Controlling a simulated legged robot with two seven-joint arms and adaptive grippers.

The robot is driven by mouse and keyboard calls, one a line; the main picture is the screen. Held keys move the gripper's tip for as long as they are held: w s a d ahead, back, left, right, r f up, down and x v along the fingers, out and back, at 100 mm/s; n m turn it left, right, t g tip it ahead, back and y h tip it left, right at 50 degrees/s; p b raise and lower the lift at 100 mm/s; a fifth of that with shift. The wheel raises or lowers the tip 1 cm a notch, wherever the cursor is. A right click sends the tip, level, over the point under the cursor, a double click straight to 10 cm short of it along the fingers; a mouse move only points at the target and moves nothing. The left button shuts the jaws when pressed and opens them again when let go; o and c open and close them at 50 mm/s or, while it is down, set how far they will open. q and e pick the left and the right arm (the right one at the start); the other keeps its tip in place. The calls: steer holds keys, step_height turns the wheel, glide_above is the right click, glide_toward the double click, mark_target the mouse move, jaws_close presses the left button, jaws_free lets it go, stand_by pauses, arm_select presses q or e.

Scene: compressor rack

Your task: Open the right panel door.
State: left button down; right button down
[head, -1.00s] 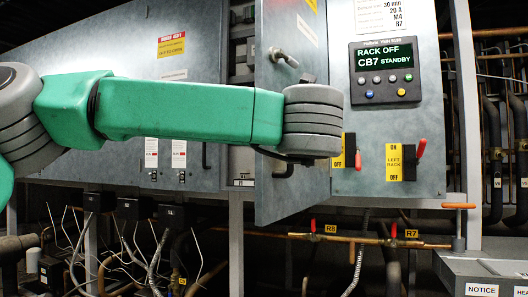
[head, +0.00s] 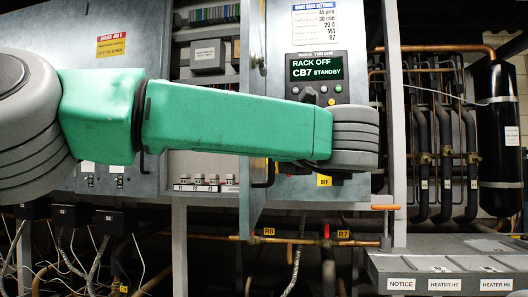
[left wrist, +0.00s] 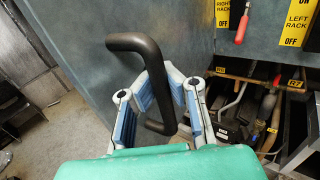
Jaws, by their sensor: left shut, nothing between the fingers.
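The panel door (head: 251,215) stands swung out from the cabinet, seen nearly edge-on in the head view. Cabinet interior shows to its left. Its black handle (head: 268,176) shows partly below my arm. In the left wrist view the bent black handle (left wrist: 135,43) stands out from the grey door face (left wrist: 85,60). My left gripper (left wrist: 168,78) is shut at the handle, with blue-padded fingers on either side of the handle's upright bar; whether they touch it I cannot tell. In the head view the fingers are hidden behind my wrist. My right gripper is out of view.
Fuses (head: 198,183) and a grey box (head: 207,57) show inside the cabinet. A display (head: 316,68) reads "RACK OFF CB7 STANDBY". Copper pipes (head: 300,239) run below, and a grey ledge (head: 440,263) juts out at the lower right. A red-handled switch (left wrist: 242,27) sits near the gripper.

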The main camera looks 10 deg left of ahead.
arm_select(q)
steer(key=c, duration=2.3)
jaws_free()
steer(key=shift+s+d+f, duration=0.1)
steer(key=shift+d+f, duration=0.2)
steer(key=shift+d, duration=0.1)
steer(key=o, duration=0.7)
steer(key=shift+s+a+r, duration=0.1)
steer(key=shift+s+r, duration=0.05)
steer(key=shift+s, duration=0.05)
steer(key=shift+o, duration=0.2)
steer(key=shift+s+a+r, duration=0.2)
steer(key=shift+s, duration=0.05)
steer(key=shift+w+f, duration=0.15)
steer(key=shift+w, duration=0.15)
steer(key=v, duration=1.2)
